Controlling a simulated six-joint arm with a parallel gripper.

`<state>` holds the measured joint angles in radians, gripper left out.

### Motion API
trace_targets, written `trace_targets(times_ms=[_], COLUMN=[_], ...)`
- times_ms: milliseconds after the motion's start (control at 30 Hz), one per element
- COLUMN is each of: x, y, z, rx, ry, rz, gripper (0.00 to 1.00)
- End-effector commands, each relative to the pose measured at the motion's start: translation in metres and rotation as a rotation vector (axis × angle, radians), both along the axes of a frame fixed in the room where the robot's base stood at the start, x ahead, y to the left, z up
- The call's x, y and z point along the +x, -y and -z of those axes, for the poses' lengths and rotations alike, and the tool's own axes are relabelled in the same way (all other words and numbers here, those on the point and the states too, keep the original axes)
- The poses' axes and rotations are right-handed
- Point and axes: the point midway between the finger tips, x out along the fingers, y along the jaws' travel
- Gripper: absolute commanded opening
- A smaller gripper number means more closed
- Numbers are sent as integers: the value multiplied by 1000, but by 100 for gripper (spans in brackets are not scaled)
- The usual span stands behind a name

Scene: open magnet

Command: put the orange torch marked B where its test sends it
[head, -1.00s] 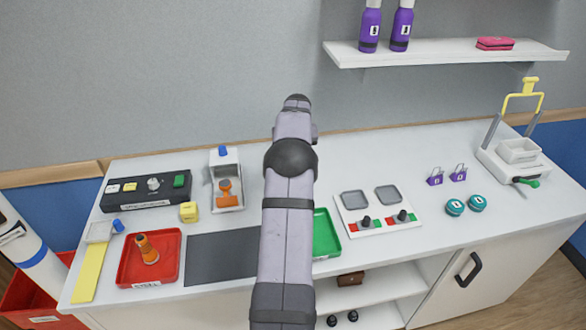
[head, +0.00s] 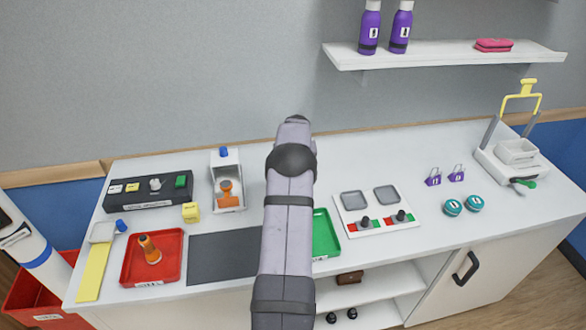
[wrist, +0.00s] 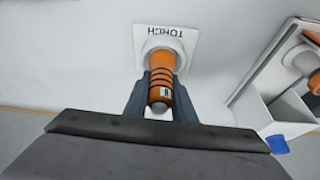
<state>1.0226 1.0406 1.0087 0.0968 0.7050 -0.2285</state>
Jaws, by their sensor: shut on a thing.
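In the wrist view my gripper (wrist: 161,85) is shut on an orange torch (wrist: 162,78) with black rings. A small white label on it carries one letter, too small to read surely. The torch's wide pale head is over a white card marked TORCH (wrist: 181,38); I cannot tell whether it touches. In the head view my arm hides my gripper, this torch and the card. A third (head: 226,190) is in a white box (head: 239,170) with a blue knob.
A green tray (head: 325,238) is partly behind my arm, right of a dark grey mat (head: 222,257). A black control box (head: 130,191) and a yellow cube (head: 190,212) are at left. A switch panel (head: 370,230), teal discs (head: 452,207) and a yellow-handled press (head: 520,150) are at right.

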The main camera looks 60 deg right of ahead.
Motion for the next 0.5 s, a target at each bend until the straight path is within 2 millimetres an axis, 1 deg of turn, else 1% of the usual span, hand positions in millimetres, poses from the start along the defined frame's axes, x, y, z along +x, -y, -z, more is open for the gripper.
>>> trace_targets(times_ms=[500], x=[-1], y=[-1], z=[15], rx=[3], ry=[-3], rz=[0], gripper=[0])
